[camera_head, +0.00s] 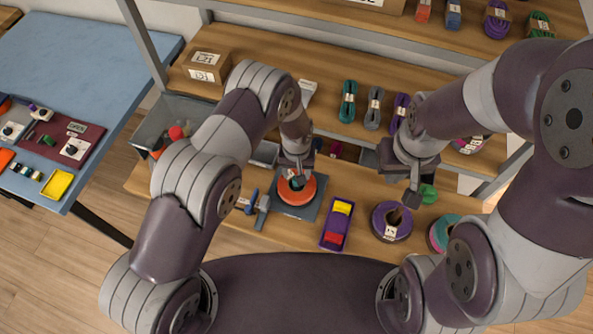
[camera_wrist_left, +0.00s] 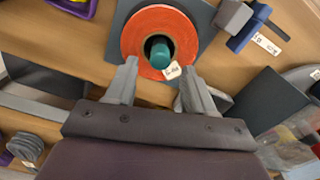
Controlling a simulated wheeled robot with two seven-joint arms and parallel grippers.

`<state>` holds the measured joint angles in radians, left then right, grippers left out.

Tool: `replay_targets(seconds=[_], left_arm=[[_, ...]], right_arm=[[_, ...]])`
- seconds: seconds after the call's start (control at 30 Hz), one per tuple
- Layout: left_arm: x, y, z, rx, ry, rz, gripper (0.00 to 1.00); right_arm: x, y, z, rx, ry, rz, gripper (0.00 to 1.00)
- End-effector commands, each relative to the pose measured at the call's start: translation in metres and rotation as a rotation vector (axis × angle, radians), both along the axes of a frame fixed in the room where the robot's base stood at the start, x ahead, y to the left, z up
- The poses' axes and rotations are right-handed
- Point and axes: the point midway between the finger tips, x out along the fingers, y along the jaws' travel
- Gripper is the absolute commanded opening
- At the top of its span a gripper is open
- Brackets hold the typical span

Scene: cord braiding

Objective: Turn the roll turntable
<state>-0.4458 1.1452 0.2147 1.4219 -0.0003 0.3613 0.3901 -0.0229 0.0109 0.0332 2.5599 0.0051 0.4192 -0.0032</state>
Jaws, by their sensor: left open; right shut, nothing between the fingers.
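The roll turntable shows as a dark grey square plate (camera_head: 310,214) on the wooden bench, with an orange roll (camera_head: 306,195) on it. The left wrist view shows the orange roll (camera_wrist_left: 138,42) with a teal post (camera_wrist_left: 159,55) in its dark centre and a small white tag (camera_wrist_left: 172,70). My left gripper (camera_head: 296,177) is over the roll with its fingers open. In the left wrist view its fingertips (camera_wrist_left: 158,78) are apart at the roll's near edge, and I cannot tell whether they touch it. My right gripper (camera_head: 413,198) is shut and empty above the bench, to the right.
A purple tray (camera_head: 334,238) with yellow and red pieces lies right of the turntable. A purple spool (camera_head: 392,232) sits further right, below my right gripper. Cord bundles (camera_head: 348,101) lie behind.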

Motion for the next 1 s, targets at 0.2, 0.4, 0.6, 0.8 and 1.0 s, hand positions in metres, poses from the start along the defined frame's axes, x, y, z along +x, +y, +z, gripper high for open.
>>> replay_targets(seconds=[0.2,0.4,0.6,0.8,1.0], left_arm=[[0.0,0.0,-0.028,0.0,0.0,-0.001,0.53],[0.0,0.0,-0.035,-0.001,-0.002,-0.001,0.53],[0.0,0.0,-0.035,-0.001,-0.001,-0.001,0.34],[0.0,0.0,-0.035,0.0,-0.001,-0.001,0.0],[0.0,0.0,-0.035,0.0,-0.001,-0.01,0.0]], right_arm=[[0.0,0.0,0.011,0.0,0.0,0.0,0.0],[0.0,0.0,0.011,0.0,0.0,0.0,0.0],[0.0,0.0,0.011,0.0,0.0,0.0,0.0],[0.0,0.0,0.011,0.0,0.0,0.0,0.0],[0.0,0.0,0.01,0.0,0.0,0.0,0.0]])
